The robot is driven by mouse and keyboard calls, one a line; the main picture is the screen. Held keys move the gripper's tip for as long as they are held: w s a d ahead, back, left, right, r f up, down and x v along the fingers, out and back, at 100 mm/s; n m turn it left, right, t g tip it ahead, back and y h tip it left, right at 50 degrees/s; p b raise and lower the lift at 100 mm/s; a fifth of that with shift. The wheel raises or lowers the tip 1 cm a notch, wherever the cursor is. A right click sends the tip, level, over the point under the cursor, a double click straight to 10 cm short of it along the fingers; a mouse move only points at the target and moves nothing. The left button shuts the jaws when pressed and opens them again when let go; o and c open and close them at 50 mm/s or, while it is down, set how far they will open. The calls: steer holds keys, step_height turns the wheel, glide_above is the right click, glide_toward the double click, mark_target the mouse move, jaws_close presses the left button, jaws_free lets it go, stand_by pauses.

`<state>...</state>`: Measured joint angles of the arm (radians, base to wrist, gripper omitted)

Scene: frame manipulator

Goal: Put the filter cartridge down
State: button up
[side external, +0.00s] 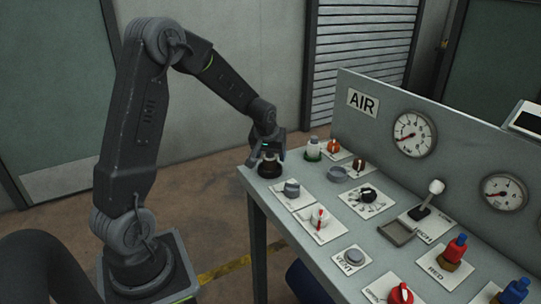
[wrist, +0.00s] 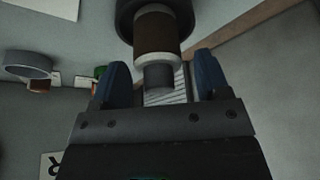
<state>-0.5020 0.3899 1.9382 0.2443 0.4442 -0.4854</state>
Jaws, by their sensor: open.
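The filter cartridge (wrist: 156,36) is a brown cylinder with pale bands and a grey end. Its far end sits in a round dark holder (wrist: 125,12), which stands at the bench's near left corner in the side view (side external: 270,171). My gripper (wrist: 160,62) is open, with its blue fingers on either side of the cartridge's grey end and a gap at each side. In the side view my gripper (side external: 268,152) is right above the holder and hides most of the cartridge.
The grey bench (side external: 262,190) carries a white bottle-like part in a green base (side external: 313,149), an empty grey ring (side external: 337,174), knobs and a lever (side external: 432,192). A back panel with gauges (side external: 414,134) rises behind.

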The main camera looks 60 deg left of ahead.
steer(key=v, duration=1.1)
steer(key=s+d+r+m+t+h, duration=0.1)
steer(key=s+d+m, duration=0.3)
steer(key=s+d, duration=0.5)
steer(key=s+d+r+m+t+h, duration=0.1)
steer(key=s+d+r+m, duration=0.3)
steer(key=s+d, duration=0.4)
steer(key=d+m+h, duration=0.1)
steer(key=d, duration=0.3)
steer(key=shift+s, duration=0.4)
